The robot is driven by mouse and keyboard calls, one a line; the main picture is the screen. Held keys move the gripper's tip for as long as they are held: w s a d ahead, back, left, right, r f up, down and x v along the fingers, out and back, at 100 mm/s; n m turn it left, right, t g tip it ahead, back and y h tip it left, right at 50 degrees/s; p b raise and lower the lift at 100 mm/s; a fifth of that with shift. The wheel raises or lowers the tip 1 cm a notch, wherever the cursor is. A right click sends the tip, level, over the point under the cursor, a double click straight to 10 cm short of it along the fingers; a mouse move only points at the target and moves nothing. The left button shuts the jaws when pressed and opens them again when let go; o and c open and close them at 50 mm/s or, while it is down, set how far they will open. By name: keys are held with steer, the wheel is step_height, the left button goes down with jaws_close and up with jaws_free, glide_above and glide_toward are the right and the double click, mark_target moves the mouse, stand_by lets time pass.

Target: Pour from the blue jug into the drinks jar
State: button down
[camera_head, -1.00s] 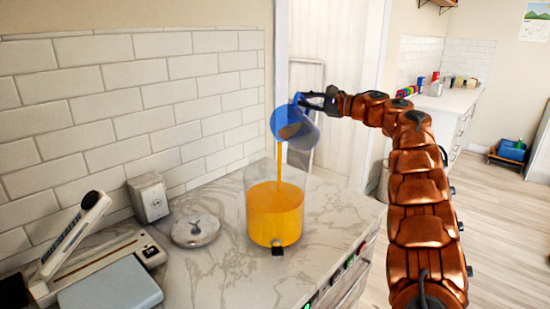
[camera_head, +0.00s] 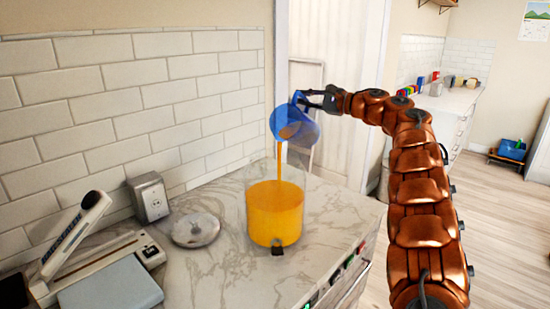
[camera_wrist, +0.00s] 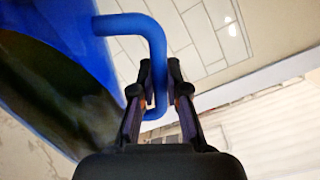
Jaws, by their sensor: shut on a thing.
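The blue jug (camera_head: 293,124) is tilted above the drinks jar, its mouth toward the lower left. A stream of orange liquid (camera_head: 280,160) runs from it down into the jar. The drinks jar (camera_head: 259,175) is clear, upright on the counter, with orange liquid filling much of it and a dark tap at its front base. My gripper (camera_head: 318,98) is shut on the jug's handle. In the wrist view my gripper (camera_wrist: 160,84) has its fingers on either side of the blue handle (camera_wrist: 130,24), with the jug body (camera_wrist: 70,70) at the left.
A round lid (camera_head: 195,229) lies on the marble counter (camera_head: 215,270) left of the jar. A wall socket box (camera_head: 149,197) and a grey device with a raised arm (camera_head: 110,285) are further left. The tiled wall stands behind.

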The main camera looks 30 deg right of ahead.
steer(key=shift+s+a+r, duration=0.1)
steer(key=shift+a+r, duration=0.05)
steer(key=shift+r, duration=0.2)
stand_by(0.6)
steer(key=shift+s+a+r+n+b, duration=0.15)
steer(key=shift+s+a+n+b, duration=0.05)
steer(key=shift+a+n+b, duration=0.3)
steer(key=shift+s+a+r+n+b, duration=0.1)
steer(key=shift+s+a+n+b, duration=0.1)
steer(key=shift+a+n+b, duration=0.3)
stand_by(2.8)
